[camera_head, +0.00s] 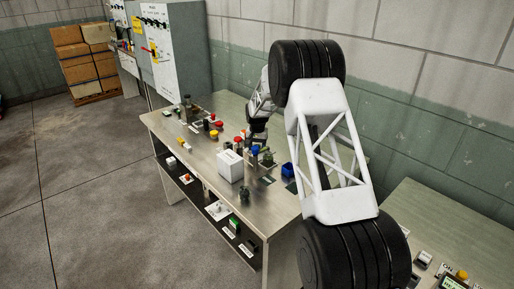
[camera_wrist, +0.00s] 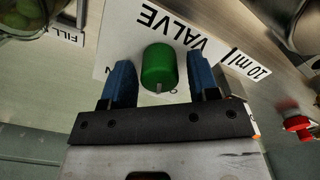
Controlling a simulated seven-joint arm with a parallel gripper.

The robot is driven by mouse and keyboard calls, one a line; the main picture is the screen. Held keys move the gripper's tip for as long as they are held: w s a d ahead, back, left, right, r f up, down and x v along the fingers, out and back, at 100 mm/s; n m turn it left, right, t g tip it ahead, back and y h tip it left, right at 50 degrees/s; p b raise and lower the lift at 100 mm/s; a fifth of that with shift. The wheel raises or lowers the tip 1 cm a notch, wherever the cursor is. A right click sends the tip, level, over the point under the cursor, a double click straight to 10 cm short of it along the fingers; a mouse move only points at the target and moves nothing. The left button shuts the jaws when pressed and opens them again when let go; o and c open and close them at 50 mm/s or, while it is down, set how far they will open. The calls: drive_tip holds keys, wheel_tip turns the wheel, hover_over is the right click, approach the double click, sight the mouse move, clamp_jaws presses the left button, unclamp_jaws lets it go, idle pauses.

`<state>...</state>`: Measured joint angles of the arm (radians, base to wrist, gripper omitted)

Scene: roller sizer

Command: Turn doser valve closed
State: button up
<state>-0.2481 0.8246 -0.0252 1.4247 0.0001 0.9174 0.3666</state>
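A green valve knob (camera_wrist: 159,66) sits on a white label plate (camera_wrist: 122,38) reading "VALVE" in the wrist view. A small light pointer shows at its near edge. My gripper (camera_wrist: 162,80) is open, with one blue finger to each side of the knob. A narrow gap shows between each finger and the knob, so it is not clamped. In the head view my gripper (camera_head: 258,137) is small and dark above the workbench, and I cannot make out the valve knob there.
The metal workbench (camera_head: 160,122) carries several coloured knobs, a white box (camera_head: 230,166) and a blue bin (camera_head: 288,170). In the wrist view, a glass vessel with green contents (camera_wrist: 25,15) is at upper left and a red knob (camera_wrist: 297,123) at right.

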drive_tip(key=c, duration=0.8)
drive_tip(key=shift+o, duration=0.2)
drive_tip(key=shift+n, duration=2.3)
drive_tip(key=o, duration=0.9)
drive_tip(key=shift+r, duration=0.15)
drive_tip(key=shift+r, duration=3.75)
